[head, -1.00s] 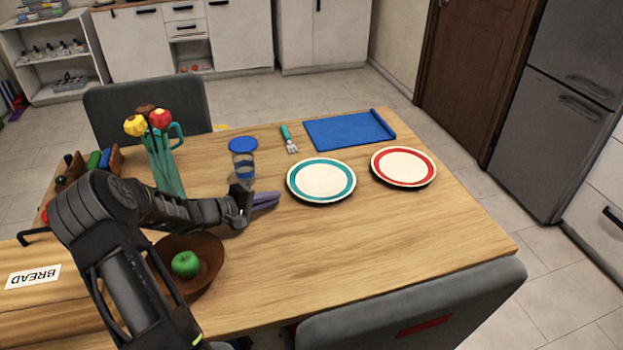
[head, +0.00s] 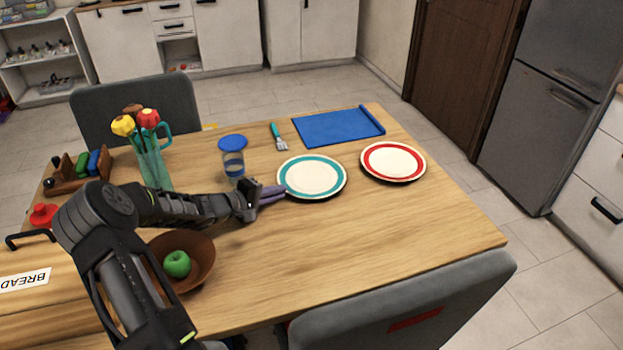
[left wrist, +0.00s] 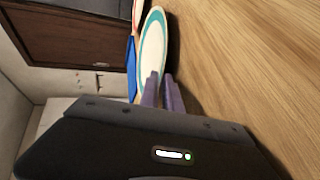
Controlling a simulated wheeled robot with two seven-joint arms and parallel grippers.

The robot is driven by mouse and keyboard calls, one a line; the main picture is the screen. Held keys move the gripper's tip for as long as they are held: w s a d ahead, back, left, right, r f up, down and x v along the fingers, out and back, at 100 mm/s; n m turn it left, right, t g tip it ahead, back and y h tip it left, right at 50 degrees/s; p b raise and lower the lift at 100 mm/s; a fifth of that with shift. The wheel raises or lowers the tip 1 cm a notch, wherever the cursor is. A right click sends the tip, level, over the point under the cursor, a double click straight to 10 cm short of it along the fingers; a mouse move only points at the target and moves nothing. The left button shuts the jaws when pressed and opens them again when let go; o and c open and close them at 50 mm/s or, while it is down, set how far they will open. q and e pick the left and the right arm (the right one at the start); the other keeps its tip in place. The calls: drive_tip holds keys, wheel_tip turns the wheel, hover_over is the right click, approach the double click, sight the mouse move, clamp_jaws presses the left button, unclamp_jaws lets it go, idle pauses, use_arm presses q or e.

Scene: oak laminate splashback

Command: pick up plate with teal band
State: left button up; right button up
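The plate with the teal band (head: 312,176) lies flat on the wooden table, right of my left gripper (head: 283,192). In the left wrist view the plate (left wrist: 153,42) appears edge-on just beyond the fingertips. My left gripper's purple fingers (left wrist: 161,77) are parted by a narrow gap, with nothing clearly held between them. The fingertips are close to the plate's left rim; I cannot tell whether they touch it. My right gripper is not in view.
A red-banded plate (head: 393,162) lies right of the teal one. A brown bowl (head: 196,262) with a green apple (head: 177,264) is near my arm. The table's front right is clear.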

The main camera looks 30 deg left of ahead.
use_arm(q)
drive_tip(key=x, duration=0.2)
drive_tip(key=shift+w+d+f, duration=0.1)
drive_tip(key=shift+w, duration=0.25)
clamp_jaws()
idle(1.4)
idle(0.3)
wheel_tip(320, 180, up, 10)
drive_tip(key=shift+p, duration=0.45)
idle(0.4)
